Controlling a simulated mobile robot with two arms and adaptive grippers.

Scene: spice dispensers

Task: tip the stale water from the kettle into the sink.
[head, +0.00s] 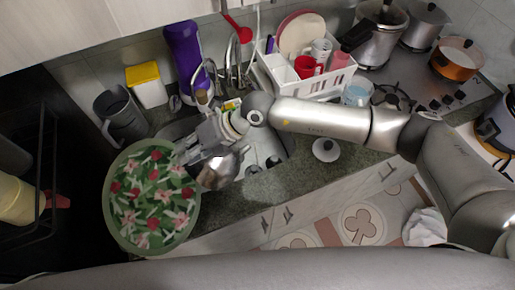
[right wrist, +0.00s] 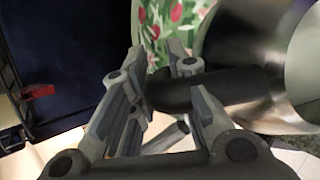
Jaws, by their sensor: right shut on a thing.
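The shiny metal kettle (head: 219,171) hangs under my right gripper (head: 190,150), in front of the sink's near edge and just right of the floral tray. In the right wrist view my right gripper (right wrist: 165,95) is shut on the kettle's black handle (right wrist: 215,90), with the kettle's metal body (right wrist: 262,55) to the right. The kettle looks tilted, but its spout and any water in it cannot be made out. The metal sink (head: 268,150) is partly hidden behind my right wrist and arm. My left gripper is not in view.
A round floral tray (head: 128,222) stands left of the kettle. A white lid (head: 326,151) lies on the counter right of the sink. Behind are the faucet (head: 232,72), a purple bottle (head: 184,60) and a white dish rack (head: 285,85). A dark grey pitcher (head: 122,118) stands back left.

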